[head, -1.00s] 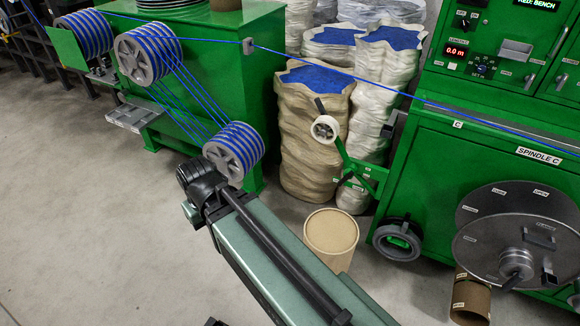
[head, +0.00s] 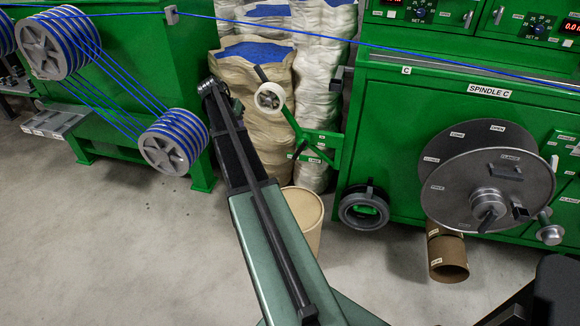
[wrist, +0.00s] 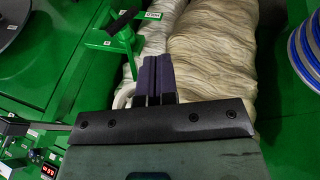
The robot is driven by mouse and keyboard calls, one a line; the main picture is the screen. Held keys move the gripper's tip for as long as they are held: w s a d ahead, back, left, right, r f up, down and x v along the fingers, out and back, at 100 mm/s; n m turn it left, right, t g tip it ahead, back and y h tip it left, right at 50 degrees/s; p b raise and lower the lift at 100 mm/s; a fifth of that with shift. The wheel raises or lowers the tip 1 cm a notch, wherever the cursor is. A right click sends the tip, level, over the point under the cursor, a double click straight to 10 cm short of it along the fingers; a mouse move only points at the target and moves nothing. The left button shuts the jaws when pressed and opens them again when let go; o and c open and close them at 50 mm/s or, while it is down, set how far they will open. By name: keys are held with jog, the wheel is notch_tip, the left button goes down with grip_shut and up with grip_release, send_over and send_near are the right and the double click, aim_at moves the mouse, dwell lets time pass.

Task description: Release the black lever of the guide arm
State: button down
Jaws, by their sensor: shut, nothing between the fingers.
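The guide arm (head: 290,123) is a green bar with a white roller (head: 269,97) at its upper end, standing in front of the sacks. A short black lever (head: 298,150) sits low on it, by the green bracket. In the wrist view the black lever (wrist: 122,22) lies across the green bracket at the upper left, beside small white labels. My gripper (wrist: 156,58) is shut and empty, its dark fingers in front of the pale sacks. It is apart from the lever, which is up and left of the fingertips. A white ring behind the fingers is partly hidden.
The green machine (head: 385,150) marked SPINDLE C carries a large grey reel (head: 450,165). Blue-cable pulleys (head: 172,140) stand at left. A cardboard drum (head: 302,210) stands on the floor behind my arm. A blue cable (head: 330,38) crosses above. Open floor lies at front left.

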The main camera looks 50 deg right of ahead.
aim_at(301, 148)
jog(key=d+f+m, duration=0.1)
jog(key=d+m, duration=0.1)
jog(key=d, duration=0.7)
jog(key=shift+s+d+f+g+h+b, duration=0.3)
jog(key=shift+f+g+b, duration=0.05)
jog(key=shift+g+b, duration=0.05)
jog(key=s+b+x, duration=0.2)
jog(key=b+x, duration=1.7)
jog(key=x, duration=0.4)
jog(key=shift+s+r, duration=0.35)
jog(key=shift+r, duration=0.05)
jog(key=shift+s+d+f+b, duration=0.1)
jog(key=shift+f+b, duration=0.05)
jog(key=shift+b, duration=0.25)
